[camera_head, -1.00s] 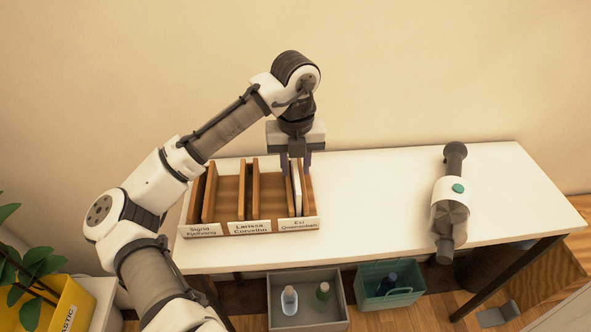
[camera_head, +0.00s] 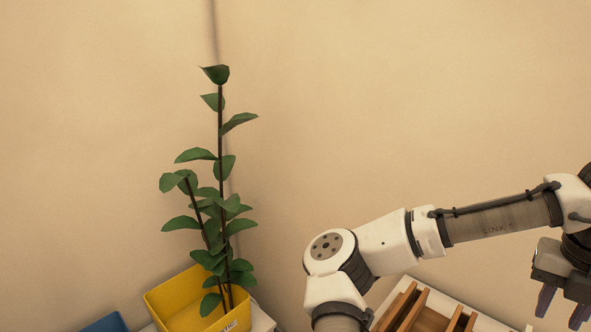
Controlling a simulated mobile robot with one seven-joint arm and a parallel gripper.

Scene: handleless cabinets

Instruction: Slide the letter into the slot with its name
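The wooden letter sorter (camera_head: 412,309) shows only in part at the bottom edge, with upright brown dividers on the white table. Its name labels are out of view. My gripper (camera_head: 562,308) hangs at the lower right, above and to the right of the visible dividers. Its two purple-grey fingers are apart, with nothing seen between them. A thin pale edge (camera_head: 528,328) shows at the bottom just left of the fingers; I cannot tell whether it is the letter.
A tall green plant (camera_head: 222,190) stands in a yellow bin (camera_head: 172,302) in the corner on the left. A blue object (camera_head: 105,323) is at the bottom left. My arm crosses the lower right. Bare walls fill the rest.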

